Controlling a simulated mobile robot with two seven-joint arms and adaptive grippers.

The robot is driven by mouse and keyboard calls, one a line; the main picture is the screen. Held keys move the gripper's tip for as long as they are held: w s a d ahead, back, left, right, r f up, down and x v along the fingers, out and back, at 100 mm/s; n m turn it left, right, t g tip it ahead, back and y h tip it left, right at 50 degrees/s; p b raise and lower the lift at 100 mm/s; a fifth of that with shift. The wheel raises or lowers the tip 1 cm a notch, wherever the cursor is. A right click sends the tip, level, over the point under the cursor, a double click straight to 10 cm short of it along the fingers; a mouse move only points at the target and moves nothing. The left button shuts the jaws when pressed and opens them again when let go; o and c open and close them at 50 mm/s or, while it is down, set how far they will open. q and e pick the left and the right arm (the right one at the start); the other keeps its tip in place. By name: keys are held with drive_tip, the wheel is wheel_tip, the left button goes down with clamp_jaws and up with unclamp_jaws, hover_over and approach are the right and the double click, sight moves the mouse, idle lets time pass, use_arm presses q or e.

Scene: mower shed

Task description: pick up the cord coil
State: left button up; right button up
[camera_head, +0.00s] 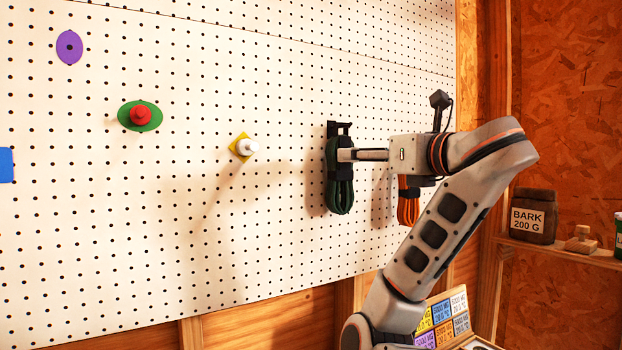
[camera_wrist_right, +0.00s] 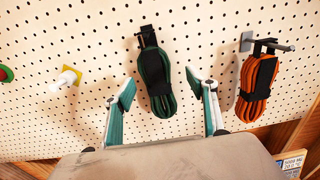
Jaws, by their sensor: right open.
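A dark green cord coil (camera_head: 340,190) with a black strap hangs from a black hook on the white pegboard. It also shows in the right wrist view (camera_wrist_right: 160,99). My right gripper (camera_head: 352,155) is open, its fingers pointing at the board. In the right wrist view the two fingertips (camera_wrist_right: 161,84) are apart, one on each side of the green coil, and seem clear of it. An orange cord coil (camera_wrist_right: 256,84) with a black strap hangs on another hook to the right. In the head view the orange coil (camera_head: 408,208) is partly hidden by my arm. My left gripper is not in view.
The pegboard (camera_head: 250,60) carries a purple disc (camera_head: 69,47), a red knob on a green oval (camera_head: 140,115), and a white peg on a yellow plate (camera_head: 245,147). A shelf at right holds a BARK jar (camera_head: 534,216).

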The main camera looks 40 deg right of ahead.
sight(344, 169)
drive_tip(key=shift+y, duration=0.3)
drive_tip(key=shift+w+a+r, duration=0.1)
drive_tip(key=shift+w+r, duration=0.05)
drive_tip(key=shift+w, duration=1.4)
drive_tip(key=shift+w+a+r, duration=0.1)
drive_tip(key=shift+w+r, duration=0.05)
drive_tip(key=shift+w, duration=1.4)
drive_tip(key=shift+w+d+p, duration=0.2)
drive_tip(key=shift+w+p, duration=0.1)
drive_tip(key=shift+w, duration=0.4)
drive_tip(key=c, duration=1.4)
